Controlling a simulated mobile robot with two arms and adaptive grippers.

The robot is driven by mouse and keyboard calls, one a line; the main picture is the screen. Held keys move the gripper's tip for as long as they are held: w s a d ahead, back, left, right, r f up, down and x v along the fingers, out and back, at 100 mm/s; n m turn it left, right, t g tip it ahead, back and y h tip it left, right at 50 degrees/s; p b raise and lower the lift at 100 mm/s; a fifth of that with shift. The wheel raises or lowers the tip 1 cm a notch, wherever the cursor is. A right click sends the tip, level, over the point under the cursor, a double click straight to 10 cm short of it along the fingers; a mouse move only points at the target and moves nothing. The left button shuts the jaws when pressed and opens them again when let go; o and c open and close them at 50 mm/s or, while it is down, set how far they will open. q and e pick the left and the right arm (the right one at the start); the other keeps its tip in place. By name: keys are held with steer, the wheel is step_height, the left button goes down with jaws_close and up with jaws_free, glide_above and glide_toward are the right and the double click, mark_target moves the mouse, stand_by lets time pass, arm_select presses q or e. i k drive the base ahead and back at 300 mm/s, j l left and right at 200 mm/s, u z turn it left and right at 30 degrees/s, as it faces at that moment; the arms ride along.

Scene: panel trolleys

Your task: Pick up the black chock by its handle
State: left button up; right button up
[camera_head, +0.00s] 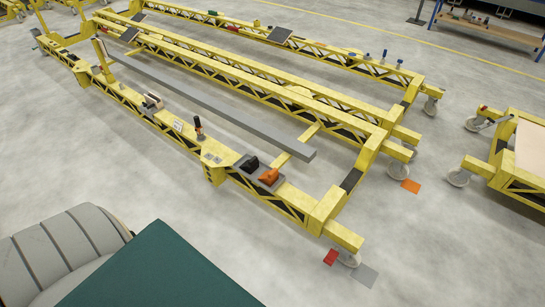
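A small black object (250,163), which looks like the black chock, sits on the near beam of the yellow trolley (222,152). It is beside an orange object (268,176) of similar size, near the beam's right end. It is too small in the picture to make out its handle clearly. Neither of my grippers is in view.
A long grey bar (215,105) lies along the trolley. A red block (331,257) is by the near caster. Another yellow trolley (515,182) stands at right. A workbench (490,28) is at the back right. The floor in front of the near beam is clear.

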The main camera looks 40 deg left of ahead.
mark_target(250, 166)
steer(key=i+j+z, duration=0.2)
steer(key=j, duration=0.4)
steer(key=j+z, duration=0.25)
steer(key=j, duration=0.4)
steer(key=i+j+z, duration=0.2)
steer(key=j, duration=0.45)
steer(key=k, duration=0.1)
